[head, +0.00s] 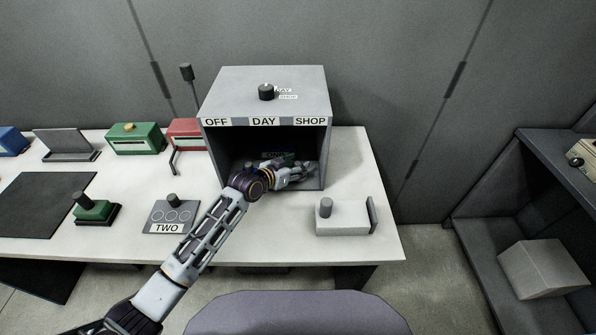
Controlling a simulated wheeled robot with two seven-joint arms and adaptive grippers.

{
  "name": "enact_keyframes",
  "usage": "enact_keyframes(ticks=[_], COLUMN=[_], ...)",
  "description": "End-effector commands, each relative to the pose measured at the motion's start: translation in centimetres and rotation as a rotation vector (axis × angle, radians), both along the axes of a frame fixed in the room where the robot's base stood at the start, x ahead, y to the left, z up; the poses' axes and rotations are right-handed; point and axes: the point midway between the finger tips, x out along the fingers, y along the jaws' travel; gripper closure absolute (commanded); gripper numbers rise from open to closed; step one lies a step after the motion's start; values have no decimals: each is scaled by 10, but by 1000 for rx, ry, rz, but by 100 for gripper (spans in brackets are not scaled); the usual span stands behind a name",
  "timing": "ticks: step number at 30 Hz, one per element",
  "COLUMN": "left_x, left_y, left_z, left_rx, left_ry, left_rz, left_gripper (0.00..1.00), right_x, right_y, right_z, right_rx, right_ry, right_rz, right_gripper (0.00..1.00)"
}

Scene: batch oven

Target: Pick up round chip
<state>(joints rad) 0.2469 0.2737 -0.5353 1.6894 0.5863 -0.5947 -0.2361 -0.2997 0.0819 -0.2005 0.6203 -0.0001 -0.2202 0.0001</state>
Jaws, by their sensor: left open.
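The grey batch oven (265,92) stands on the white table with its front open, and its face reads OFF, DAY, SHOP. My left arm reaches into its dark opening from the lower left. My left gripper (311,169) is open inside the oven, near the right side of its floor. A labelled plate (273,155) lies in the oven behind my wrist, mostly hidden. I cannot make out a round chip; the gripper and shadow cover much of the inside. My right gripper is not in view.
A grey plate marked TWO (167,228), a green block with a knob (95,209) and a white block with a grey knob (342,217) stand in front of the oven. Red (186,132) and green (134,138) boxes stand left. A chair back (297,312) is below.

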Motion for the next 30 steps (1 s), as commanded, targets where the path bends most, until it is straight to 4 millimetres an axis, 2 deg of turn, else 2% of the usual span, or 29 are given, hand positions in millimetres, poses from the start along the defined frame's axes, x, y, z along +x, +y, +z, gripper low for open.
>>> enact_keyframes(ticks=[9,20,30], left_x=[0,0,0], left_y=[0,0,0], left_z=[0,0,1], left_rx=[0,0,1], left_ry=[0,0,-1], left_rz=[0,0,0], left_gripper=[52,98,100], right_x=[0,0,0], right_y=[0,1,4], right_z=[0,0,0], right_rx=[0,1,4], right_ry=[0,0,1], right_rz=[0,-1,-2], right_gripper=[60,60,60])
